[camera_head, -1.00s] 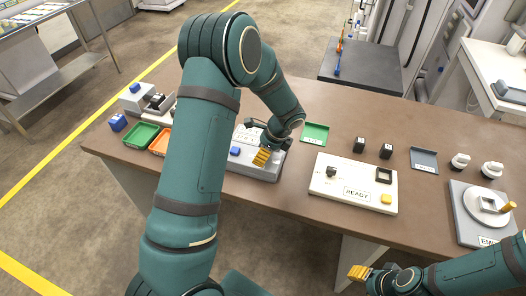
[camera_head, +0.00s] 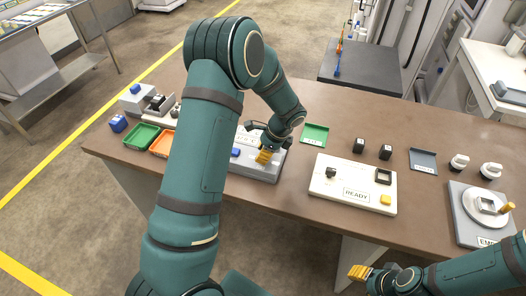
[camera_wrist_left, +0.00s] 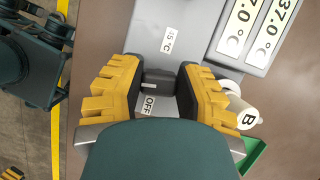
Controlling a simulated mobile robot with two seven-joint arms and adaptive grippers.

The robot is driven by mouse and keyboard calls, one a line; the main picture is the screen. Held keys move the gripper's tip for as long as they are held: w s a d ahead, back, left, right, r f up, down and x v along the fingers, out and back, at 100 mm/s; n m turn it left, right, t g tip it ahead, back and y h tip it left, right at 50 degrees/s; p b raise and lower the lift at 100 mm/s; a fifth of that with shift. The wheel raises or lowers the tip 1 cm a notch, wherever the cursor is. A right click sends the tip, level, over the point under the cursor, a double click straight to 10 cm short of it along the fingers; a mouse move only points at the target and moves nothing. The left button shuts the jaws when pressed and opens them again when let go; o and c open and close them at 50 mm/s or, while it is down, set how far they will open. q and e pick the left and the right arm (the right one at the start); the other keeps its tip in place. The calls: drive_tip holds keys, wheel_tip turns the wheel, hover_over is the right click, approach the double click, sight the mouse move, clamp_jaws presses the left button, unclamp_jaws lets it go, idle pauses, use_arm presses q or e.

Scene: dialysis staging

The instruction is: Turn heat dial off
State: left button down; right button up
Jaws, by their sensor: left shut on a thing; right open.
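The heat unit, a grey box (camera_head: 258,175) with a blue button (camera_head: 236,153), stands on the brown table, partly behind my left arm. My left gripper (camera_head: 264,156) is at its right part. In the left wrist view, my left gripper (camera_wrist_left: 158,88) has its yellow fingers on either side of a dark grey dial (camera_wrist_left: 158,80) and is shut on it. An "OFF" label (camera_wrist_left: 150,105) lies just beside the dial, and a "45 °C" label (camera_wrist_left: 169,40) lies beyond it. The dial's pointer direction is not clear. My right gripper (camera_head: 361,272) is open, in front of the table.
A white "READY" panel (camera_head: 340,205) stands right of the unit. A green tray (camera_head: 316,131) lies behind it. A white cylinder marked "B" (camera_wrist_left: 240,117) sits close to my left fingers. Green and orange trays (camera_head: 141,136) lie at the left.

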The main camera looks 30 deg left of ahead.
use_arm(q)
drive_tip(key=n+g, duration=0.1)
drive_tip(key=n, duration=0.2)
drive_tip(key=shift+s+n+h+p, duration=0.1)
drive_tip(key=shift+n+h+p, duration=0.2)
drive_tip(key=shift+h+p, duration=0.1)
drive_tip(key=n, duration=0.2)
drive_tip(key=n+g+h, duration=0.1)
drive_tip(key=n, duration=0.1)
drive_tip(key=shift+s+d+f+n, duration=0.1)
drive_tip(key=shift+n, duration=0.2)
drive_tip(key=n+h+p, duration=0.1)
drive_tip(key=n+h, duration=0.1)
drive_tip(key=n, duration=0.2)
drive_tip(key=shift+g, duration=0.4)
drive_tip(key=shift+d+n+h, duration=0.1)
drive_tip(key=shift+n+h, duration=0.6)
drive_tip(key=shift+n, duration=1.4)
drive_tip(key=c, duration=0.6)
unclamp_jaws()
